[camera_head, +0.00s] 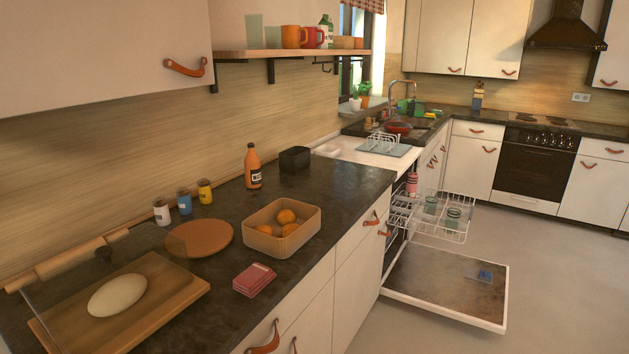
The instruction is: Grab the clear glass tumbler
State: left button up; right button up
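Two greenish see-through glasses stand in the pulled-out dishwasher rack (467,226): one glass (430,205) on the left and another glass (452,217) to its right. A further pale, see-through tumbler-like shape (254,31) stands at the left end of the wall shelf (300,54). I cannot tell which of these is the clear glass tumbler. Neither of my grippers is in view.
The dishwasher door (440,280) is folded down over the floor, with a blue item on it. The near counter holds a bread board (185,290), an orange box (262,239), a bottle (253,168) and several jars. Floor to the right is clear.

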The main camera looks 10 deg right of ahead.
aim_at(431, 202)
jog(key=i+l+u, duration=0.1)
jog(key=i+l, duration=0.35)
jog(key=l, duration=0.15)
jog(key=i+l+u, duration=0.15)
jog(key=i+l, duration=0.25)
jog(key=l, duration=0.25)
jog(key=i+l+u, duration=0.15)
jog(key=i+l, duration=0.2)
jog(key=l, duration=0.3)
jog(key=i+l+u, duration=0.15)
jog(key=l, duration=0.25)
jog(key=i+l+u, duration=0.1)
jog(key=l, duration=0.25)
jog(key=i, duration=0.1)
